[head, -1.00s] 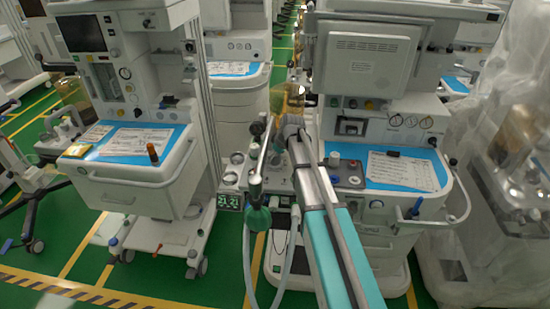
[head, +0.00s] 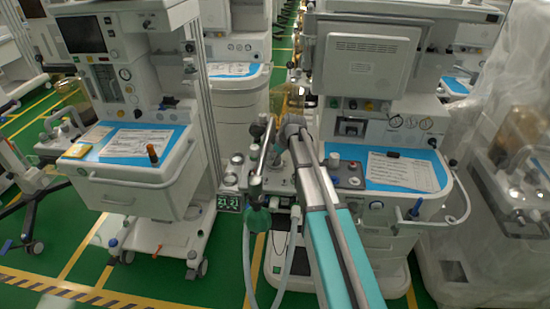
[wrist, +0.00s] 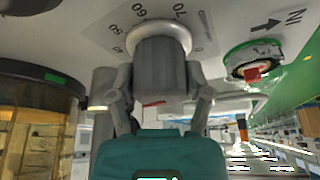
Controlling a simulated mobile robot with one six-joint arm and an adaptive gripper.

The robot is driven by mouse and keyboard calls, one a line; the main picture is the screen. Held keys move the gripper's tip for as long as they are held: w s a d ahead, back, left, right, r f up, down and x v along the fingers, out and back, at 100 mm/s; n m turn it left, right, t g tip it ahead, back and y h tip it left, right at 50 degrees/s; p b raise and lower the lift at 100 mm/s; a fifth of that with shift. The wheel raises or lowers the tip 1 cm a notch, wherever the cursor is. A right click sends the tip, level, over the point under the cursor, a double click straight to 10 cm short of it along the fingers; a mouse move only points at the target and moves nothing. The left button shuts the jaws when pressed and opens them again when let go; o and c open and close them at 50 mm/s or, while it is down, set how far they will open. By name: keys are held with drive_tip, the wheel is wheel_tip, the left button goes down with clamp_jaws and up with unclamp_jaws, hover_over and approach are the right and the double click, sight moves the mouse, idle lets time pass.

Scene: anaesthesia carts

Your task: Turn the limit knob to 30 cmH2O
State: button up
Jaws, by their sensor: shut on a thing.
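The limit knob (wrist: 162,62) is a grey cylinder with a white collar, at the top middle of the wrist view. The figures 50, 60 and 70 show on the pale dial plate (wrist: 96,22) around it; 30 cannot be made out. My gripper (wrist: 161,84) is shut on the knob, one finger on each side. A small red mark shows below the knob; the knob's pointer cannot be read. In the head view my arm reaches to the right-hand cart (head: 405,212), and I cannot make out the knob or the fingers there.
Right of the knob is a port with a green ring (wrist: 252,60), marked IN. An amber container with a dark rim (wrist: 38,100) stands close on the left.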

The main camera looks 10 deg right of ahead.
drive_tip(key=shift+n, duration=0.7)
drive_tip(key=o, duration=1.1)
drive_tip(key=shift+o, duration=0.2)
drive_tip(key=shift+m, duration=0.5)
